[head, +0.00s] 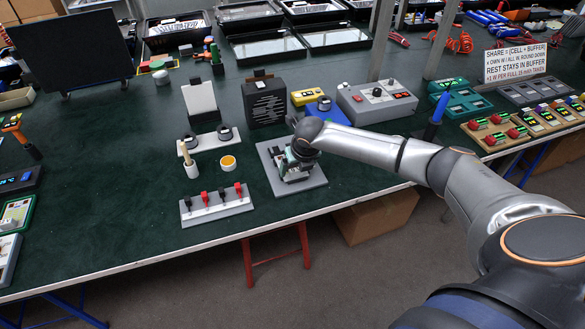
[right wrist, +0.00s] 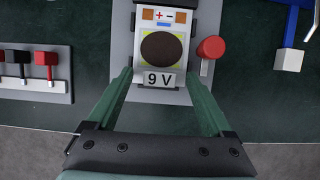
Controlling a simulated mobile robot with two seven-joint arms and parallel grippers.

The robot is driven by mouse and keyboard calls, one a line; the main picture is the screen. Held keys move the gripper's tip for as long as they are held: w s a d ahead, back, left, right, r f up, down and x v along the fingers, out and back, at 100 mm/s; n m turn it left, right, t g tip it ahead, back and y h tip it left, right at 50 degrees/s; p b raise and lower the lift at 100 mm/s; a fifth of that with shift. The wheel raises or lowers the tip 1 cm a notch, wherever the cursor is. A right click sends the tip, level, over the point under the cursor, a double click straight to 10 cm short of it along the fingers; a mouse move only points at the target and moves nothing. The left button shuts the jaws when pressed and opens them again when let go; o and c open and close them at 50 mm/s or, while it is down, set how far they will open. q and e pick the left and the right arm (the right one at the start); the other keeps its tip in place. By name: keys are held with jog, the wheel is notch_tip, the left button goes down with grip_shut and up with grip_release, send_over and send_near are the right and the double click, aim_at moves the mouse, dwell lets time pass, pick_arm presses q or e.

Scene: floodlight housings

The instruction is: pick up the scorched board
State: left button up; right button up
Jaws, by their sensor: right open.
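The scorched board (right wrist: 161,47) shows in the right wrist view as a pale board with a large dark brown round patch, plus and minus marks and copper-coloured pads at its far end. In the head view my right gripper (head: 298,158) hides most of the board. My left gripper is not in view.
A grey strip with red and black clips (head: 217,204) lies left of the fixture. An orange-filled cup (head: 228,163) and a white mortar-like holder (head: 190,167) stand behind it. A dark slatted box (head: 266,102) and a grey control box (head: 376,101) stand farther back.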

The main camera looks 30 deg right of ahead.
jog(key=shift+c, duration=0.2)
grip_shut()
dwell(0.6)
